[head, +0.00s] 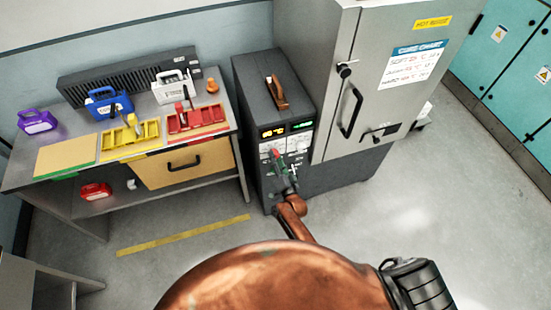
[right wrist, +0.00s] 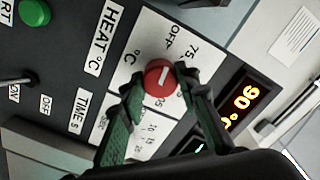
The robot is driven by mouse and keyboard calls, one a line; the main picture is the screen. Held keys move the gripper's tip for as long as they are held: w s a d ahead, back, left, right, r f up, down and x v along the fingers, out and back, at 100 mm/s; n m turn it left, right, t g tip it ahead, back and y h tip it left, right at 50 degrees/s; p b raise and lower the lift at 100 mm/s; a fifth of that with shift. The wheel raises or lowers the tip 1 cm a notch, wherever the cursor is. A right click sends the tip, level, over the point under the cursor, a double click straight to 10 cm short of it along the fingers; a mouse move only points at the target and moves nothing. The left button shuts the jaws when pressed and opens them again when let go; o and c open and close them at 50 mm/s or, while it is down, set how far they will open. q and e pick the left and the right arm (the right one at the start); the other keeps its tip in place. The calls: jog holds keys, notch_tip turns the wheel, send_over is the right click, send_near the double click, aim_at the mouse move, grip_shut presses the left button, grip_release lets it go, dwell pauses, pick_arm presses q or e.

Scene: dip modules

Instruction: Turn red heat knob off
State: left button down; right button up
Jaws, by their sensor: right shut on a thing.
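The red heat knob (right wrist: 160,77) sits on the white dial plate of the dark control unit, with a white pointer line on its face. The label HEAT °C is beside it, and OFF and 75 are printed around it. My right gripper (right wrist: 153,88) has its green fingers closed around the knob in the right wrist view. My left gripper is not in view.
The control unit (head: 262,90) stands between a grey oven cabinet (head: 335,90) and a workbench (head: 217,89) with coloured trays and jugs. A green button (right wrist: 35,12) and a TIME dial are near the knob. Orange digits glow on the display (right wrist: 240,103). Floor in front is clear.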

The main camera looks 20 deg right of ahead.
jog(key=shift+f+n, duration=0.1)
jog(key=shift+n, duration=0.2)
jog(key=o, duration=1.2)
jog(key=shift+c, duration=0.2)
jog(key=s, duration=1.2)
jog(key=shift+d, duration=0.2)
jog(key=s+d+f+n+g, duration=0.1)
jog(key=s+f+n+g, duration=0.15)
jog(key=s+f, duration=0.6)
jog(key=s+d+f+n+g, duration=0.1)
jog(key=s+f+g, duration=0.3)
jog(key=f, duration=0.8)
jog(key=s+d+f+n+g, duration=0.2)
jog(key=s+f, duration=0.6)
jog(key=f, duration=0.2)
jog(key=s+d+f+n+g, duration=0.1)
jog(key=s+d+f+g, duration=0.1)
jog(key=s, duration=0.8)
jog(key=s+d+f+n+g, duration=0.2)
jog(key=s+f, duration=0.4)
jog(key=s, duration=0.5)
jog(key=s+d+f+n+g, duration=0.1)
jog(key=s+d+f+g, duration=0.3)
jog(key=s, duration=0.7)
jog(key=shift+s+d+f+h, duration=0.2)
jog(key=shift+d+f+h, duration=0.25)
jog(key=shift+d, duration=0.2)
